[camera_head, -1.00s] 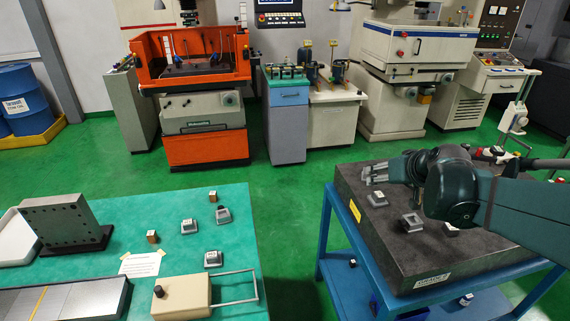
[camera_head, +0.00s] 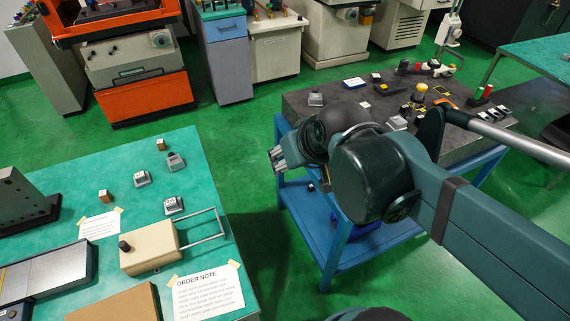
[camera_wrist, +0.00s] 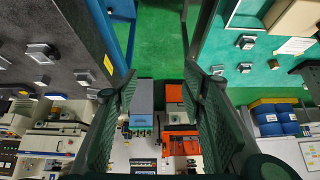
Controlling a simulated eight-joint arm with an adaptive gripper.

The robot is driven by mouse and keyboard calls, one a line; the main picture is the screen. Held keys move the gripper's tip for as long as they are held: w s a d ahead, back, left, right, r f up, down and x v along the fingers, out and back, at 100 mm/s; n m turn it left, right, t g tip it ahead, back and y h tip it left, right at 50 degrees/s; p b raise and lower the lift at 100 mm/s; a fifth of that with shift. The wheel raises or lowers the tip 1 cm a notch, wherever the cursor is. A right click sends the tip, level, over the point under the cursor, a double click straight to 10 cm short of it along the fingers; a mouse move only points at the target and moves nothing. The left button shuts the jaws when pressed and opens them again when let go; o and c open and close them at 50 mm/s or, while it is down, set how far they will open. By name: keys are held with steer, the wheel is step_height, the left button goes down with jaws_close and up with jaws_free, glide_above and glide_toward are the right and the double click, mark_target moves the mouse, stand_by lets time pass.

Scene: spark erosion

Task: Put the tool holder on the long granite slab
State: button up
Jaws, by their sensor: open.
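The granite slab (camera_head: 345,97) is dark grey and lies on a blue stand; my arm hides part of it. A grey holder-like block (camera_head: 315,98) sits at its left end. Three similar small grey holders (camera_head: 141,178), (camera_head: 176,161), (camera_head: 173,204) stand on the green table at left; I cannot tell which one is the tool holder. My gripper (camera_head: 277,157) is open and empty, over the gap between table and slab. In the wrist view its fingers (camera_wrist: 158,82) are spread, with the slab (camera_wrist: 75,20) at left and table holders (camera_wrist: 246,41) at right.
The green table (camera_head: 60,255) also holds wooden cubes (camera_head: 104,196), a beige box with a metal handle (camera_head: 150,247), a dark angle plate (camera_head: 20,200) and papers (camera_head: 205,293). The slab's far part carries several small items (camera_head: 420,92). Green floor lies between.

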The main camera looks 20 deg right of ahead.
steer(key=shift+s+a+f, duration=0.25)
steer(key=shift+s+a, duration=0.2)
steer(key=shift+s, duration=0.35)
steer(key=shift+s+a+f, duration=0.2)
steer(key=shift+s+a, duration=0.2)
steer(key=shift+s, duration=0.4)
